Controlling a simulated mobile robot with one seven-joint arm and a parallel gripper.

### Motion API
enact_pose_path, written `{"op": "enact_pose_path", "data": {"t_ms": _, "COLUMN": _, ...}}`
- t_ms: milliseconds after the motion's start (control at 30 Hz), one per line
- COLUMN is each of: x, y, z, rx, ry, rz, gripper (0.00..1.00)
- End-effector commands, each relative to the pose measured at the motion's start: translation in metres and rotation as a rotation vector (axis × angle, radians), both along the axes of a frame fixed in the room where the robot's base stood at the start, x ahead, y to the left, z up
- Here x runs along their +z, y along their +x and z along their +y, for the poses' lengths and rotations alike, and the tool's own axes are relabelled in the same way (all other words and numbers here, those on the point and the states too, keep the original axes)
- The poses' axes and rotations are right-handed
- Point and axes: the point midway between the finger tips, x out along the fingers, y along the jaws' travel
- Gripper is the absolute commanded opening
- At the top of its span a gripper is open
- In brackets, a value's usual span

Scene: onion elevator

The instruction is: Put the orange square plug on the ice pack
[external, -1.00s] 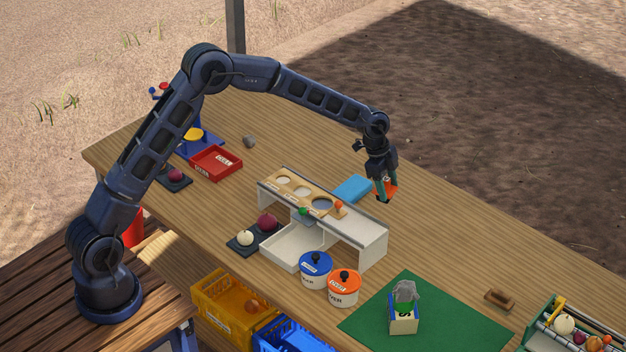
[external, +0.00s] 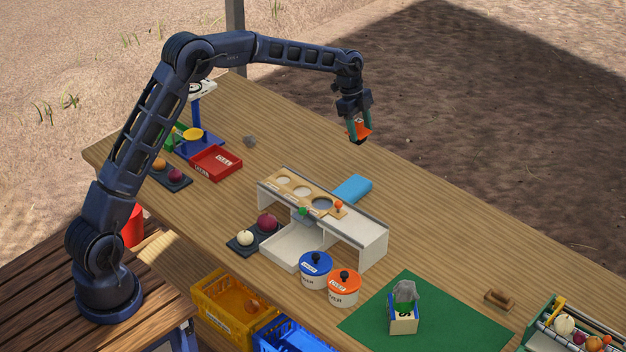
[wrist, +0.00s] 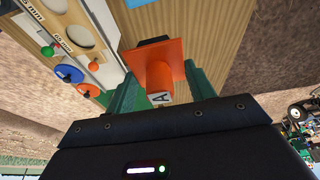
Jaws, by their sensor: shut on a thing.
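My gripper (external: 358,131) is shut on the orange square plug (external: 362,130) and holds it in the air above the back part of the table. In the wrist view the orange plug (wrist: 155,62) sits between the green fingers, with a pale end marked with a letter and a dark part at its far side. The ice pack appears to be the blue flat block (external: 352,189) lying on the table behind the white sorting stand. The plug is above and apart from it. A small blue piece also shows at the top of the wrist view (wrist: 138,3).
The white stand (external: 373,245) with a holed wooden top is in front of the blue block. Blue-lidded (external: 315,272) and orange-lidded (external: 344,290) pots stand before it. A red tray (external: 216,163) lies at left. The table right of the block is clear.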

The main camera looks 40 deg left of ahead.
Motion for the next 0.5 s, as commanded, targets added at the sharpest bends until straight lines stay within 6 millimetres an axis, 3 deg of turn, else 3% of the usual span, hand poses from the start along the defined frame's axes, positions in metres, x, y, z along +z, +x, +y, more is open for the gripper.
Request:
{"op": "enact_pose_path", "data": {"t_ms": 100, "x": 0.005, "y": 0.005, "z": 0.020, "rx": -0.024, "ry": -0.003, "rz": -0.002, "gripper": 0.31}}
{"op": "enact_pose_path", "data": {"t_ms": 233, "x": -0.001, "y": 0.006, "z": 0.029, "rx": -0.039, "ry": -0.006, "rz": 0.000, "gripper": 0.31}}
{"op": "enact_pose_path", "data": {"t_ms": 500, "x": -0.054, "y": 0.006, "z": 0.029, "rx": -0.040, "ry": -0.005, "rz": 0.000, "gripper": 0.31}}
